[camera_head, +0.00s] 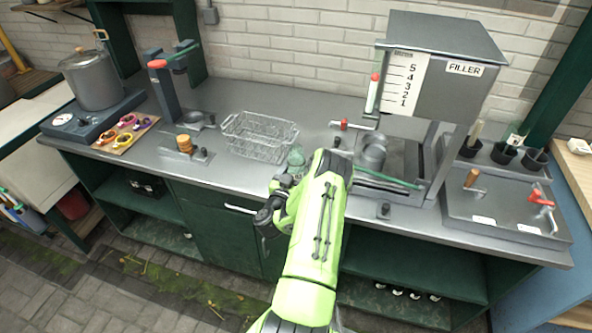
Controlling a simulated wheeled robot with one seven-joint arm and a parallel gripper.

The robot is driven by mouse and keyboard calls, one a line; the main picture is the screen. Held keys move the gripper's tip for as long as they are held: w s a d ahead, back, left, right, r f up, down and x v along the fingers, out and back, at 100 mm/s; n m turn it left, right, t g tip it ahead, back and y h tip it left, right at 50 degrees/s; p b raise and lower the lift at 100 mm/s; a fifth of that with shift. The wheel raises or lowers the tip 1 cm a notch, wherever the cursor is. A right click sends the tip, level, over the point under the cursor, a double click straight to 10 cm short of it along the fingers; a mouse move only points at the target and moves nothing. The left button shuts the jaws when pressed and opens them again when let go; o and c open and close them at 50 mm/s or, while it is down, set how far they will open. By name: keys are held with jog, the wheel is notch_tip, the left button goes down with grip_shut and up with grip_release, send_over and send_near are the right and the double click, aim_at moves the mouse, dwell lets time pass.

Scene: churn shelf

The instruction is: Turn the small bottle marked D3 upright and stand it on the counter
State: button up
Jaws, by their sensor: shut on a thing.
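My green arm reaches over the front edge of the grey counter (232,180), and my gripper (288,176) is at its end, low over the counter just in front of the wire basket. A small greenish, see-through bottle (296,157) shows just beyond the gripper, and the gripper is shut on it. My arm and gripper hide much of the bottle. I cannot read a D3 mark or tell whether the bottle is upright or tilted, or whether it touches the counter.
The wire basket (258,136) stands behind and left of the gripper. A filler machine (437,75) stands to the right. Some bare counter lies left of the gripper.

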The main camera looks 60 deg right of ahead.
dwell(0.3)
jog(key=o, duration=1.2)
jog(key=shift+c, duration=0.2)
jog(key=c, duration=0.4)
jog(key=o, duration=0.4)
